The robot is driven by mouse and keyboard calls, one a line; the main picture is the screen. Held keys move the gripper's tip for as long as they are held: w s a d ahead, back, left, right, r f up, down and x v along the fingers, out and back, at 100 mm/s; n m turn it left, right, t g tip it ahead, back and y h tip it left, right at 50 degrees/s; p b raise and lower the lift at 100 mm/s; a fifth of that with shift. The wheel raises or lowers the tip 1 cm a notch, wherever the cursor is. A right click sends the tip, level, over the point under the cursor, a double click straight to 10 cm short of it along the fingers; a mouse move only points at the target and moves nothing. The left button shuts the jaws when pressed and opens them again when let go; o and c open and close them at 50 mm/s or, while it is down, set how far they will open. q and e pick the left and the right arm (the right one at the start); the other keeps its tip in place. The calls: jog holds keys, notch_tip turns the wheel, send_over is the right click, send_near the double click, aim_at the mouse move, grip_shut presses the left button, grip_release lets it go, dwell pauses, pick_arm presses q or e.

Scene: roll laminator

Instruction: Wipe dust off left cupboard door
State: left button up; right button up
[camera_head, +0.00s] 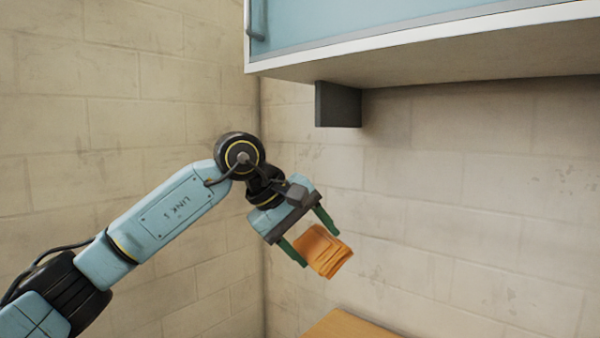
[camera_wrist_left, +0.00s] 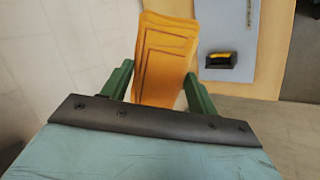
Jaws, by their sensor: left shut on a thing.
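My left gripper (camera_head: 307,238) is shut on a folded orange cloth (camera_head: 325,254), holding it in the air below the cupboard. In the left wrist view the cloth (camera_wrist_left: 163,60) sits between the green fingers of the left gripper (camera_wrist_left: 160,90). The cupboard (camera_head: 430,55) hangs on the wall at the top right. Its light blue door (camera_head: 340,22) has a grey handle (camera_head: 254,20) at its left end. The cloth and gripper are apart from the door. Only the lower part of the door shows, and I cannot make out dust on it. My right gripper is out of view.
A dark block (camera_head: 338,104) sticks out under the cupboard. A wooden surface (camera_head: 345,325) shows at the bottom. In the left wrist view a black and yellow item (camera_wrist_left: 221,60) lies on a pale surface. Brick walls meet in a corner behind my arm.

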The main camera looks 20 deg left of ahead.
pick_arm(q)
jog(key=s+r+n+t+p, duration=0.35)
jog(key=r+t, duration=0.25)
jog(key=r, duration=1.7)
jog(key=s+r+n+t+p, duration=0.2)
jog(key=s+r+t+p, duration=0.3)
jog(key=r, duration=1.7)
jog(key=p+x, duration=0.1)
jog(key=x, duration=0.6)
jog(key=shift+w+t+p, duration=0.3)
jog(key=shift+w+p, duration=0.05)
jog(key=shift+w, duration=0.1)
jog(key=shift+r, duration=0.1)
jog(key=shift+x, duration=0.9)
